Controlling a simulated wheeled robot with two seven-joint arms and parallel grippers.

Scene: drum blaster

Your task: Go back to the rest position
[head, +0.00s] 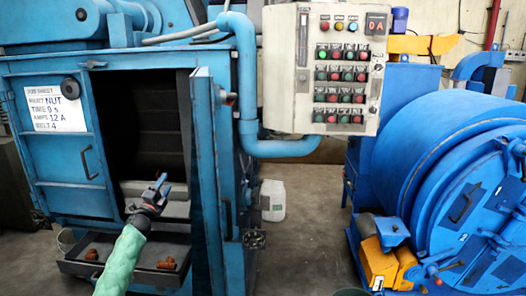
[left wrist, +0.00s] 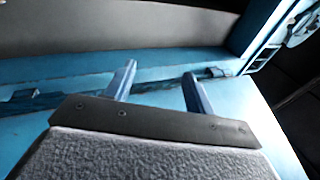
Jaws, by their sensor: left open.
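My left gripper (head: 158,188) is open and empty in the head view, at the lower part of the blue blaster's dark doorway. Its arm, in a green sleeve, comes up from the bottom of the picture. In the left wrist view the two fingers of my left gripper (left wrist: 158,85) stand apart with nothing between them. They point at a blue ledge (left wrist: 160,67) with a dark surface above it. My right gripper is not in view.
The blue blaster (head: 60,165) has an open doorway; its door (head: 207,180) stands at the right of it. A dark tray (head: 125,265) with rusty parts lies below. A control panel (head: 308,95) hangs centrally. A blue drum (head: 440,160) stands at right. Grey floor (head: 305,225) between is mostly free.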

